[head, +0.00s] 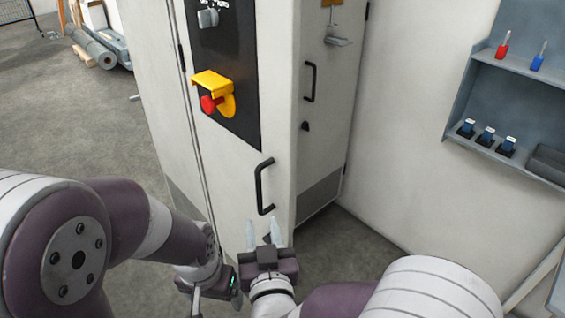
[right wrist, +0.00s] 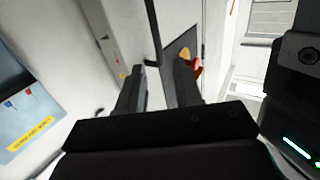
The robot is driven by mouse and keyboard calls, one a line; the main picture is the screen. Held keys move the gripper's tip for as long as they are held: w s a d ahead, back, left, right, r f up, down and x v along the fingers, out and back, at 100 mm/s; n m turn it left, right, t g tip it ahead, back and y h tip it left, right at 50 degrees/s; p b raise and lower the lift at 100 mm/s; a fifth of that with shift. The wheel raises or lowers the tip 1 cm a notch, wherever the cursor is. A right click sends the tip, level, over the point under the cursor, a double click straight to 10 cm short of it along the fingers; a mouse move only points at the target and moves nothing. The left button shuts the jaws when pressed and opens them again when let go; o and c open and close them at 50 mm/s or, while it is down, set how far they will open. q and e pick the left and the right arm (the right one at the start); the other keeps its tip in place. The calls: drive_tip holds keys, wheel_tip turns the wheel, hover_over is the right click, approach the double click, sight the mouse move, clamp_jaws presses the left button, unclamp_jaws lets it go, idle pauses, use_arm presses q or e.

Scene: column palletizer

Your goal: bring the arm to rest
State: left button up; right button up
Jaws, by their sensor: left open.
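My right gripper (head: 264,235) points up the picture at the lower front of a white cabinet (head: 225,185). Its two fingers stand apart with nothing between them, and they also show apart in the right wrist view (right wrist: 158,90). My left gripper (head: 199,300) is beside it to the left, turned downward near the bottom edge. It is open, and I see nothing held in it, though its fingertips are partly hidden. Both arms are bent, with the wrists close together in front of the cabinet.
The cabinet has a black handle (head: 263,187) just above my right gripper and a red button (head: 208,104) under a yellow guard (head: 212,82). A wall shelf (head: 500,80) with tools is at right. Grey rolls (head: 95,48) lie far left; open floor (head: 65,125) is at left.

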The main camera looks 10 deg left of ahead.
drive_tip(key=w+d+f+g+h, duration=0.2)
drive_tip(key=w+d+f+g, duration=0.35)
drive_tip(key=d, duration=0.45)
drive_tip(key=s+d+f+m+g+h, duration=0.25)
drive_tip(key=s+d+g, duration=0.3)
drive_tip(key=d, duration=0.35)
drive_tip(key=s+d+f+m+g+h, duration=0.1)
drive_tip(key=s+d+f+g, duration=0.25)
drive_tip(key=s+d, duration=0.45)
wheel_tip(320, 180, up, 15)
drive_tip(key=d+g+p, duration=0.1)
drive_tip(key=p, duration=1.3)
drive_tip(key=shift+s+d, duration=0.15)
drive_tip(key=shift+s, duration=0.1)
drive_tip(key=shift+r, duration=0.15)
